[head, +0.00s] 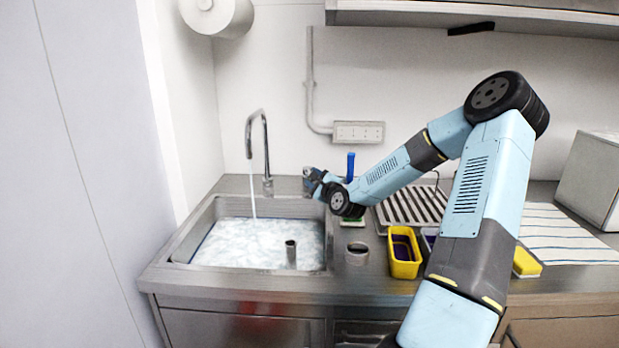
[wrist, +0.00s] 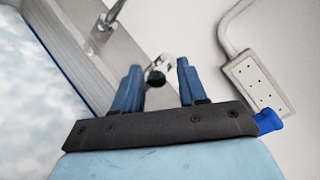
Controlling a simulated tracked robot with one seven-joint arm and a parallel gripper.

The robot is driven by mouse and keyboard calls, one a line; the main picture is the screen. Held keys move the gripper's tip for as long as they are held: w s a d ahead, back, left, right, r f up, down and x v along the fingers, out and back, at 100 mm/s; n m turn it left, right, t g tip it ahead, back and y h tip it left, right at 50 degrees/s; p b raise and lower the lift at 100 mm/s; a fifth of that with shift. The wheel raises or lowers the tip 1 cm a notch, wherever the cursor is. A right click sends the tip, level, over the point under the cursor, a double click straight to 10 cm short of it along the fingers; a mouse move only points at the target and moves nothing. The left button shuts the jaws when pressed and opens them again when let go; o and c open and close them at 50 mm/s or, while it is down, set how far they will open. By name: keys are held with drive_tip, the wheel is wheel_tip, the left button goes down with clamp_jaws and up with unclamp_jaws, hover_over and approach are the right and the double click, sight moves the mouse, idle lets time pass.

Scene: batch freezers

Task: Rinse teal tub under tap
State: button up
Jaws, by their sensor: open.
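The tap (head: 258,150) stands at the back of the sink, and a thin stream of water runs from its spout into the basin. My gripper (head: 312,182) is over the counter just right of the tap. In the wrist view my gripper (wrist: 158,78) is open, its two blue fingers apart and nothing held. A small metal lever with a dark round end (wrist: 156,74) shows between the fingertips; I cannot tell how deep between them it sits. I make out no teal tub in either view.
The sink (head: 185,228) holds pale water with a standpipe (head: 290,254) in it. On the counter are a metal ring (head: 357,253), a yellow tub (head: 405,268), a drying rack (head: 400,207), a blue-handled brush (head: 350,165) and a yellow sponge (head: 526,263). A wall socket (head: 358,132) is behind.

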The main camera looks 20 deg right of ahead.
drive_tip(key=s, duration=1)
drive_tip(key=shift+s+d, duration=0.3)
drive_tip(key=shift+d, duration=0.15)
drive_tip(key=shift+f, duration=0.1)
